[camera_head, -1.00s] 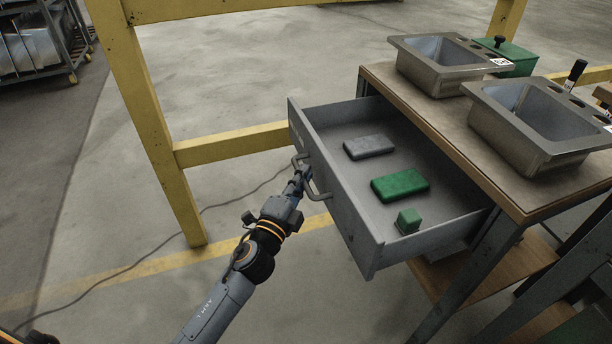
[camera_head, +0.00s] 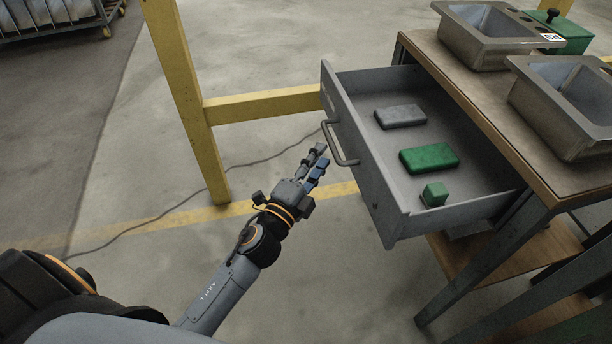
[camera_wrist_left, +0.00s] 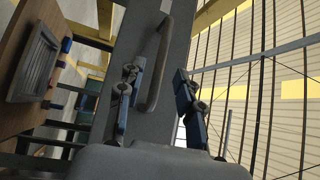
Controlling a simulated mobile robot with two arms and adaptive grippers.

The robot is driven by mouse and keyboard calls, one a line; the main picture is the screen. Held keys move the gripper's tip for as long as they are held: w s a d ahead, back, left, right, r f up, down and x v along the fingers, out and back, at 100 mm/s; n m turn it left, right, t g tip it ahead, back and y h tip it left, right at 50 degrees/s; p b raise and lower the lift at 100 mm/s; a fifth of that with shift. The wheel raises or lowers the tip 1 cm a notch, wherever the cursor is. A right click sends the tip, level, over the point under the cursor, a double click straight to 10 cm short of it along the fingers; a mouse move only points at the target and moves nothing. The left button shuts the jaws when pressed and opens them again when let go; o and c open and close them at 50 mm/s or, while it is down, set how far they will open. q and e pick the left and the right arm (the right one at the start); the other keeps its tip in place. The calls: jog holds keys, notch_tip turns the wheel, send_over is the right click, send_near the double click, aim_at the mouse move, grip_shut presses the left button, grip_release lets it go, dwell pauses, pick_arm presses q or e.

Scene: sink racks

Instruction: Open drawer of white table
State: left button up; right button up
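A grey drawer (camera_head: 371,199) stands pulled well out of the wood-topped table (camera_head: 470,92) in the head view. Its curved handle (camera_head: 341,146) is on the front panel. Inside lie a grey box, a green box and a small green cube. My left gripper (camera_head: 317,164) is in front of the drawer, just left of the handle and apart from it, with its fingers spread and nothing between them. In the left wrist view the handle (camera_wrist_left: 158,70) shows beyond the open fingers (camera_wrist_left: 158,98). My right gripper is not in view.
Metal sinks (camera_head: 487,36) stand on the table top, with a green box (camera_head: 560,33) behind. A yellow post and rail (camera_head: 262,105) stand left of and behind the drawer. A thin cable lies on the floor.

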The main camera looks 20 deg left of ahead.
pick_arm(q)
jog(key=s, duration=0.6)
jog(key=shift+a+f, duration=0.4)
jog(key=shift+a, duration=0.05)
